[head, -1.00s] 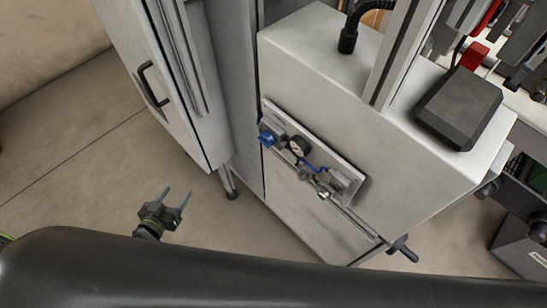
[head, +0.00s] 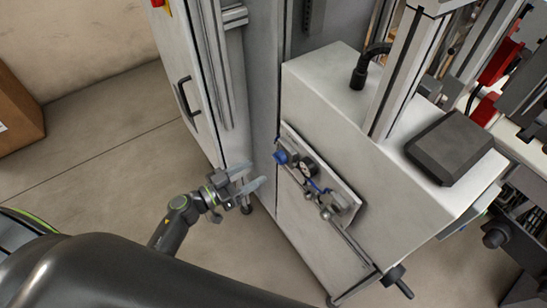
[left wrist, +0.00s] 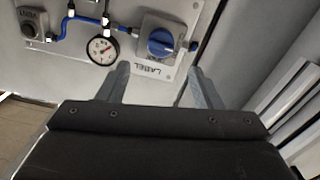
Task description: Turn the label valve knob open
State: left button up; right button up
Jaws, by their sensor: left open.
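The blue label valve knob (head: 281,157) sits at the left end of the panel (head: 345,192) on the pale machine cabinet. In the left wrist view, the knob (left wrist: 162,43) is on a grey square base, with an upside-down "LABEL" marking just below it. My left gripper (head: 254,176) is just left of the panel in the head view, apart from the knob. In the left wrist view, its two fingers (left wrist: 160,78) are spread with nothing between them, and the knob shows beyond the gap. My right gripper is not in view.
A round pressure gauge (left wrist: 103,50) and blue tubing (left wrist: 72,30) are beside the knob. A rail with a dark handle (head: 397,278) runs below the panel. A cabinet door with a black handle (head: 187,103) stands left.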

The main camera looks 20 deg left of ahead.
aim_at(276, 159)
pick_arm(q)
jog(key=x, duration=0.8)
jog(key=shift+a, duration=0.1)
jog(key=shift+c, duration=0.2)
jog(key=c, duration=0.9)
jog(key=shift+c, duration=0.2)
